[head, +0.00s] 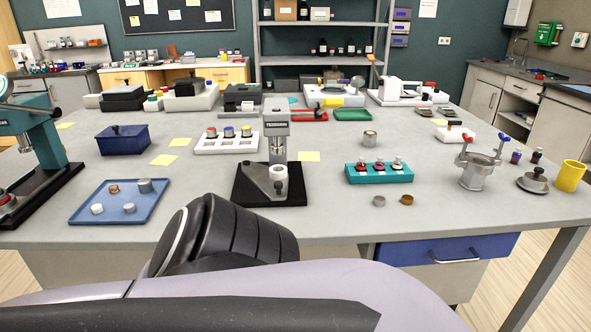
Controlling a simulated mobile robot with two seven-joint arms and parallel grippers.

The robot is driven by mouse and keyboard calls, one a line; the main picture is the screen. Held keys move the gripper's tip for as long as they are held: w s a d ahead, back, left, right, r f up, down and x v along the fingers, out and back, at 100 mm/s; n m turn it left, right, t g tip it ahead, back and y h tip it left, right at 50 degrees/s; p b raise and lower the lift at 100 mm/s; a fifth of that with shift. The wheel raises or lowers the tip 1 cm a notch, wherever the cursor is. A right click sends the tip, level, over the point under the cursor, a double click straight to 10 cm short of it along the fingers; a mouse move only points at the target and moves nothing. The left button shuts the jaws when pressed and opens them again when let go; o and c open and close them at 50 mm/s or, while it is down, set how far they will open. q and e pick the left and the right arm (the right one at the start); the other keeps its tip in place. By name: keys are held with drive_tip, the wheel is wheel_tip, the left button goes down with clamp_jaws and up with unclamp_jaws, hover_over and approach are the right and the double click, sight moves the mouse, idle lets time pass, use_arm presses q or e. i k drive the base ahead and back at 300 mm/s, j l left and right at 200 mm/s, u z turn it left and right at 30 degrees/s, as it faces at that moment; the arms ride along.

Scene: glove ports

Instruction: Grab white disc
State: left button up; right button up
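Two small white discs, one on the left (97,209) and one on the right (130,208), lie near the front of the blue tray (75,214) at the left of the table. I cannot tell which of them is the task's white disc. A brownish ring (114,188) and a grey metal cylinder (146,185) share the tray. A white cup-like piece (279,173) sits in the grey press (276,130) at the table's middle. Neither gripper shows. A link and joint of my own arm cross the bottom of the view and hide part of the table's front edge.
A teal press (30,125) stands left of the tray, and a blue lidded box (123,140) behind it. A teal rack (379,174), a metal pot with red and blue handles (477,172) and a yellow cup (570,176) stand at right.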

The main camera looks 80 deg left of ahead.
sight(97, 209)
drive_tip(key=u, duration=3.7)
